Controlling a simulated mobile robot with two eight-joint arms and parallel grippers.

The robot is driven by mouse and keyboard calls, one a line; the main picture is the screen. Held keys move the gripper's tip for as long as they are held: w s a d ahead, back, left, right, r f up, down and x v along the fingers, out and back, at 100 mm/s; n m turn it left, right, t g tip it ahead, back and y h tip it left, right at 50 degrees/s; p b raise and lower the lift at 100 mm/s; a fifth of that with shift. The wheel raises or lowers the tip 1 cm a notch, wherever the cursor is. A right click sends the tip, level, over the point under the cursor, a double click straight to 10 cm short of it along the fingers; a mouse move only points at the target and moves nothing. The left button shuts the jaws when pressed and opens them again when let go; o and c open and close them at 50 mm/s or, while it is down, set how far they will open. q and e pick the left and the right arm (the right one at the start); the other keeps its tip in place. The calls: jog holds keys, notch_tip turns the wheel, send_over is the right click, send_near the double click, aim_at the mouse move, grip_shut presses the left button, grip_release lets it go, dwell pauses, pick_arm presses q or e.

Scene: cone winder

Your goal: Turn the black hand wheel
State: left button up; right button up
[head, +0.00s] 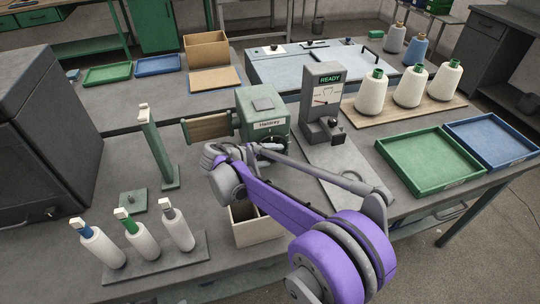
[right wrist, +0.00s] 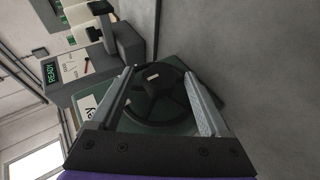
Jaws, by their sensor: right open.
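The black hand wheel (right wrist: 158,98) is a round spoked wheel on the front of the green winder (head: 257,108). In the head view the wheel is mostly hidden behind my right arm's wrist; only a dark part shows below the winder's label. My right gripper (right wrist: 160,74) is open, with one finger on each side of the wheel in the right wrist view. The wheel shows between the two fingers, and I cannot tell whether either finger touches it. My left gripper is not in view.
A grey tester reading READY (head: 323,88) stands right of the winder. A green post (head: 158,147) and a rack of cones (head: 140,262) stand left. An open box (head: 253,230) sits below my arm. Green (head: 430,160) and blue (head: 492,141) trays lie right.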

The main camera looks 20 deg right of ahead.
jog(key=v, duration=1)
jog(key=shift+s+a+r, duration=0.15)
jog(key=shift+a+r, duration=0.05)
jog(key=shift+a, duration=0.05)
